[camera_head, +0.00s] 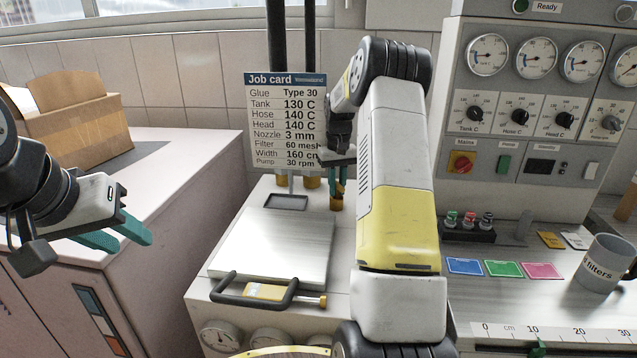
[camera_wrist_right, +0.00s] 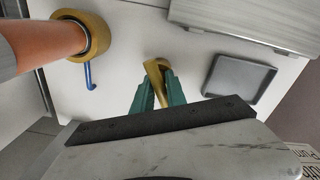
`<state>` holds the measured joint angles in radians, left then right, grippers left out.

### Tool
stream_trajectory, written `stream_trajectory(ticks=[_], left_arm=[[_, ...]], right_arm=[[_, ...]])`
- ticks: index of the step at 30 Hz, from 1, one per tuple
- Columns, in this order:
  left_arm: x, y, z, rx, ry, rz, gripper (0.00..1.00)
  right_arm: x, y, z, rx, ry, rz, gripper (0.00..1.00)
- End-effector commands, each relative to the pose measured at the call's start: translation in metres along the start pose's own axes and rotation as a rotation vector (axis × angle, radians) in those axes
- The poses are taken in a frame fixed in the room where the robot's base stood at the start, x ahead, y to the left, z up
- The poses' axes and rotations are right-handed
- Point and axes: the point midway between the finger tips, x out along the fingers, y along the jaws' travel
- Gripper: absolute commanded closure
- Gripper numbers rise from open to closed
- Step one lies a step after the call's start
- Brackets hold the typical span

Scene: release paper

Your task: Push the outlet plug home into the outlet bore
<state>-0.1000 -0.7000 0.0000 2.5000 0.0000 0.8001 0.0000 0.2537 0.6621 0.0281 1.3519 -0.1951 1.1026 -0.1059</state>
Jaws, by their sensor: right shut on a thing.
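My right gripper (camera_head: 337,188) points down at the back right of the pale machine top, close in front of the job card. Its teal fingers are shut on a small brass piece, seemingly the outlet plug (camera_head: 336,203). In the right wrist view the brass plug (camera_wrist_right: 155,70) shows between the fingertips (camera_wrist_right: 158,92), as a tilted, rounded piece over the pale surface. I cannot make out the outlet bore or tell whether the plug is in it. My left gripper (camera_head: 122,236) is empty, its teal fingers apart, beside the white cabinet at left.
A brass collar with an orange hose (camera_wrist_right: 40,42) and a blue hook (camera_wrist_right: 89,76) are near the plug. A small grey tray (camera_head: 286,202) and a lid (camera_head: 275,245) with a dark handle lie nearby. A control panel (camera_head: 540,100) and grey cup (camera_head: 606,262) are at right.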

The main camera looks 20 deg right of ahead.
Motion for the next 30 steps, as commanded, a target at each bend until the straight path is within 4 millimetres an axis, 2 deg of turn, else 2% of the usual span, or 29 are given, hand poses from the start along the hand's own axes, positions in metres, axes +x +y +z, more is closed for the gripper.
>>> stream_trajectory(ticks=[10, 11, 14, 15, 25, 30], left_arm=[[0.0, 0.0, 0.0, 0.0, 0.0, 0.0, 0.64], [0.0, 0.0, 0.0, 0.0, 0.0, 0.0, 0.64], [0.0, 0.0, 0.0, 0.0, 0.0, 0.0, 0.64], [0.0, 0.0, 0.0, 0.0, 0.0, 0.0, 0.64], [0.0, 0.0, 0.0, 0.0, 0.0, 0.0, 0.64], [0.0, 0.0, 0.0, 0.0, 0.0, 0.0, 0.64]], right_arm=[[0.009, 0.0, 0.0, 0.0, 0.0, 0.0, 1.0], [0.009, 0.0, 0.0, 0.0, 0.0, 0.0, 0.81], [0.009, 0.0, 0.0, 0.0, -0.001, -0.001, 0.61], [0.009, -0.001, 0.0, 0.0, -0.001, -0.001, 0.57], [0.009, -0.002, 0.001, -0.002, -0.003, -0.003, 0.57], [-0.008, -0.001, 0.0, -0.002, 0.0, -0.001, 0.57]])
